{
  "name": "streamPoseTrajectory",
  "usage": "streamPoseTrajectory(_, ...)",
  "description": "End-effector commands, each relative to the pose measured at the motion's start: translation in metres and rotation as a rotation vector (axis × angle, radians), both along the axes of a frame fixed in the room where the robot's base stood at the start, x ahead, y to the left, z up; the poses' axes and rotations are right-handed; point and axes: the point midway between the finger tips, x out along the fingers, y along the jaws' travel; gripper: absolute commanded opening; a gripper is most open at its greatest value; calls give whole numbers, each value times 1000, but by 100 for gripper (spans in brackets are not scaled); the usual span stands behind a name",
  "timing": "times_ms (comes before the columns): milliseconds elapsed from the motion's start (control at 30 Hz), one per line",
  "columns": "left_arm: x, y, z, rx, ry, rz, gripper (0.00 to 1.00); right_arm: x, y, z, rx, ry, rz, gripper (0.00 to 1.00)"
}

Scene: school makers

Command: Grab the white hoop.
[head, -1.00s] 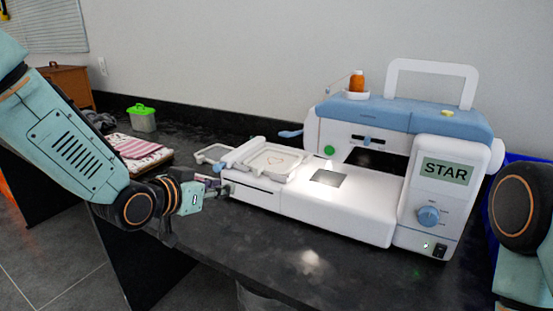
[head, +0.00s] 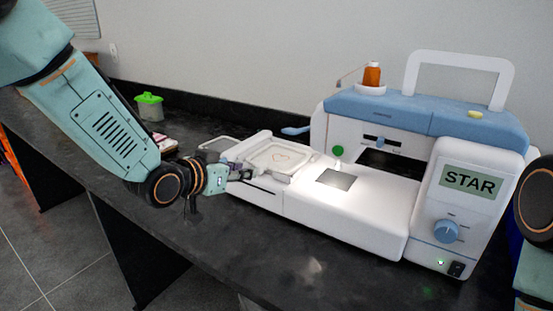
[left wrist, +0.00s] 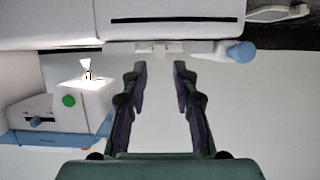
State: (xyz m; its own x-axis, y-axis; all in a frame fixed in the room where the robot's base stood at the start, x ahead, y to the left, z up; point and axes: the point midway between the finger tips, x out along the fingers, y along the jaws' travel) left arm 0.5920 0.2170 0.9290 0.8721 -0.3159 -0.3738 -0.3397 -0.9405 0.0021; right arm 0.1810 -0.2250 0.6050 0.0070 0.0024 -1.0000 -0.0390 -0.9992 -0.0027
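The white hoop (head: 293,178) lies flat on the left end of the sewing machine (head: 352,215), with pale fabric bearing a heart outline inside it. My left gripper (head: 247,173) is at the hoop's left side, close to its edge. In the left wrist view my left gripper (left wrist: 160,70) has its two dark fingers apart with nothing between them. A small white tab (left wrist: 158,47) lies just beyond the fingertips, with a blue knob (left wrist: 238,52) to its right. Contact is not clear. My right gripper is out of view; only part of my right arm shows.
A second pale frame (head: 205,146) lies behind my left gripper. An orange thread spool (head: 372,76) stands on the machine. The table's front is clear.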

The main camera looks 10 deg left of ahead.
Motion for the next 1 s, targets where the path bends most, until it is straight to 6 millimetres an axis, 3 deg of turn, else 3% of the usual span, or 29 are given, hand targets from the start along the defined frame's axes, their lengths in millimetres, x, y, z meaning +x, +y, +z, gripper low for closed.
streamPoseTrajectory(400,47,-16,-17,3,1,-2,28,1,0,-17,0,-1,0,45)
streamPoseTrajectory(700,52,-19,-16,1,1,-1,28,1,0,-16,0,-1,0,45)
streamPoseTrajectory(1000,52,-18,-16,1,1,-1,3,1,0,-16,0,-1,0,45)
